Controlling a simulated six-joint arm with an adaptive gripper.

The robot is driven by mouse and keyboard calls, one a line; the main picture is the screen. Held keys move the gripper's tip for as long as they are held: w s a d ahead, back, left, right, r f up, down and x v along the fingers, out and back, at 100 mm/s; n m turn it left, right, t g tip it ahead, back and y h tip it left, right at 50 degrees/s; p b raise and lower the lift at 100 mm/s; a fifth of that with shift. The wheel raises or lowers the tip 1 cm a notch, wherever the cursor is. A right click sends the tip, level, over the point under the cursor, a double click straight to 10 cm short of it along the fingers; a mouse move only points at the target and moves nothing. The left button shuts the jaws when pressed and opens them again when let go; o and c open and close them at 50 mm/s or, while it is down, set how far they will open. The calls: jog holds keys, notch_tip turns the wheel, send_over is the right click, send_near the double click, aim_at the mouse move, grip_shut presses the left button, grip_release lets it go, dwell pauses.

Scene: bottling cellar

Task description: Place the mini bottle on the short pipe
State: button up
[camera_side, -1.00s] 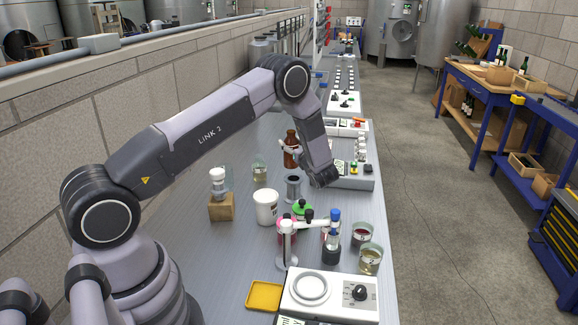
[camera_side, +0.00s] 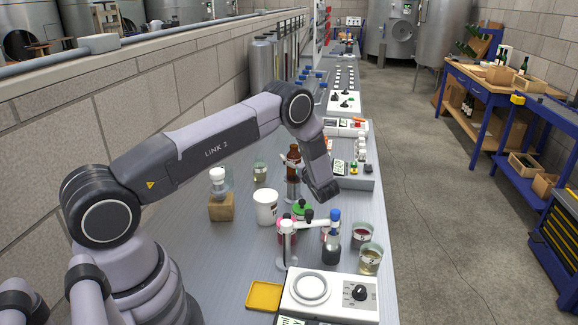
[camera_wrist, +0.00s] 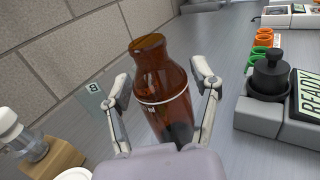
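The mini bottle (camera_side: 293,160) is brown glass with a pale ring, upright. In the side view its base meets the top of the short pipe (camera_side: 292,190), a grey metal cylinder on the bench; the exact contact is hard to see. In the wrist view the bottle (camera_wrist: 162,90) stands between the two fingers of my gripper (camera_wrist: 162,85), with a visible gap on each side. My gripper is open around the bottle. A dark shape shows through the bottle's lower part. In the side view my wrist hides part of the area right of the bottle.
A white tub (camera_side: 265,207), a wooden block (camera_side: 221,208) with a white-capped jar, and a beaker (camera_side: 260,170) stand nearby. A white stand (camera_side: 287,245) with an arm and several vessels is in front. An instrument (camera_side: 352,177) is to the right.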

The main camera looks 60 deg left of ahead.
jog(key=shift+o, duration=0.5)
